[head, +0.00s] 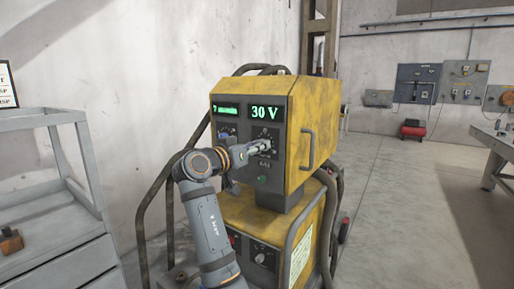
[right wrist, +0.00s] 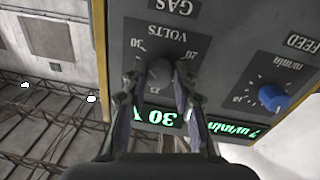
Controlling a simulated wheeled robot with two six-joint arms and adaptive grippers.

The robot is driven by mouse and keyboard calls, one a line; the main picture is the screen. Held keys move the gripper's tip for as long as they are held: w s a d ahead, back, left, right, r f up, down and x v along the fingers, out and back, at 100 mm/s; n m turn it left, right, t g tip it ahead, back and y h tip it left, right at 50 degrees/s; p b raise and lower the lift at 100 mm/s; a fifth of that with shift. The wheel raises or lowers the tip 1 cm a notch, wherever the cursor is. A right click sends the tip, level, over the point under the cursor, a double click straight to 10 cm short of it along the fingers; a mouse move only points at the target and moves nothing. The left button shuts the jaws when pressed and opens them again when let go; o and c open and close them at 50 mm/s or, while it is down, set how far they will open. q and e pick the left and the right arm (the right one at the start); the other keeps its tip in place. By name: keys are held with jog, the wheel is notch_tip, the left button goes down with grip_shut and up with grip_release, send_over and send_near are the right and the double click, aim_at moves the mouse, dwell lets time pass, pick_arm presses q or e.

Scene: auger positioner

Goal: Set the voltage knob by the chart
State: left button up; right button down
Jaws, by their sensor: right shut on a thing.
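The fingers and arm hide much of the knob in the head view. The voltage display (head: 265,112) reads 30 V in green. My left gripper is out of view.
The yellow welding machine (head: 312,100) has a side handle and cables around it. A blue feed knob (right wrist: 272,97) sits beside the volts dial, and its display (head: 228,111) reads 7 m/min. A grey shelf cart (head: 45,120) stands left. Open floor lies right.

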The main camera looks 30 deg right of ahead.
aim_at(265, 109)
jog(key=c, duration=1.1)
grip_release()
jog(key=shift+o, duration=0.2)
notch_tip(265, 109, up, 10)
